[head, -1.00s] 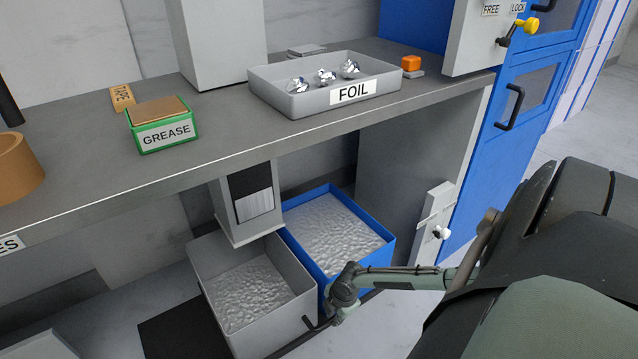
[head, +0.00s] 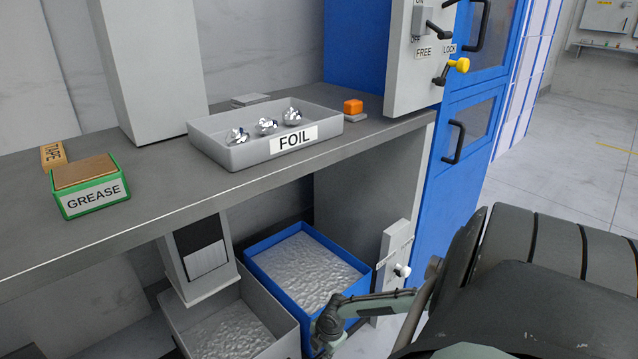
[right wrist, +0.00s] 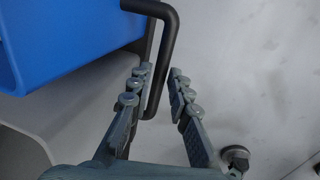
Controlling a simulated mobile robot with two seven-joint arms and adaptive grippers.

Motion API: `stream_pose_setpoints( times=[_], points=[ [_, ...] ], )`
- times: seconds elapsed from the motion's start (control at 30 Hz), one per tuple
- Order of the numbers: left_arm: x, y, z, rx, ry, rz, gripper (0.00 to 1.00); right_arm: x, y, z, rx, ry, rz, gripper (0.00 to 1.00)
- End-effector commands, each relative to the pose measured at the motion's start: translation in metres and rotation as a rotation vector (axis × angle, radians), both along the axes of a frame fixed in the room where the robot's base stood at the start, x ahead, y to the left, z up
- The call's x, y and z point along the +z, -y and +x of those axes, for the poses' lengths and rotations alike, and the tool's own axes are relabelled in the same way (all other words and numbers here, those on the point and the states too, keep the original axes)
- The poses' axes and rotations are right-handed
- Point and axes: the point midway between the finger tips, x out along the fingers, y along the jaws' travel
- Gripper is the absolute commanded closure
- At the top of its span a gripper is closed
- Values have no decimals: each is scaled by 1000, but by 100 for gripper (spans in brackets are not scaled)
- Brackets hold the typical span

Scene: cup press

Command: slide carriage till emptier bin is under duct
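A grey bin (head: 179,329) and a blue bin (head: 257,272) stand side by side under the bench, both holding grey granular material. The material in the grey bin looks lower below its rim. The grey duct (head: 211,290) hangs above the back of the grey bin. My right gripper (right wrist: 160,88) is at the front of the bins. In the right wrist view it is open, with a black bar handle (right wrist: 168,50) between its fingers, closer to the left finger. The carriage under the bins is mostly hidden. My left gripper is out of view.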

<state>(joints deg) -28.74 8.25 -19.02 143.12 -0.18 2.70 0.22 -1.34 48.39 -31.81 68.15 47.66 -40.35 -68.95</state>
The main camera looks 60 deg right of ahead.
Motion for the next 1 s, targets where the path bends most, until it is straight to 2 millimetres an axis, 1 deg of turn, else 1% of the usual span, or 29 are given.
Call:
stream_pose_setpoints(
  times=[0.03, 0.1, 0.37, 0.47, 0.57, 0.67, 0.8, 0.9, 1.0],
  points=[
    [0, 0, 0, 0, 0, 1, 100, 0, -1, 0, 0, 0, 2, 72],
    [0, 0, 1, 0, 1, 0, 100, 0, -2, 0, 1, 1, 4, 66],
    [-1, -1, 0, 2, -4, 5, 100, 0, -4, 1, 1, 2, 7, 66],
    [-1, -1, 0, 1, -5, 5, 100, 5, -4, 0, 1, 3, 6, 66],
    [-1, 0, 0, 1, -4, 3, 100, 18, -3, -3, 3, 2, 5, 66],
    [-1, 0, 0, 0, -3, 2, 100, 37, -5, -7, 7, 2, 3, 66],
    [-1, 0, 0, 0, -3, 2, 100, 68, -6, -13, 7, 2, 2, 66],
    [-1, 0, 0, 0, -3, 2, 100, 87, -6, -17, 5, -1, 2, 66],
    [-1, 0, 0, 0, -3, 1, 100, 102, -7, -20, 5, 0, 2, 66]
  ],
)
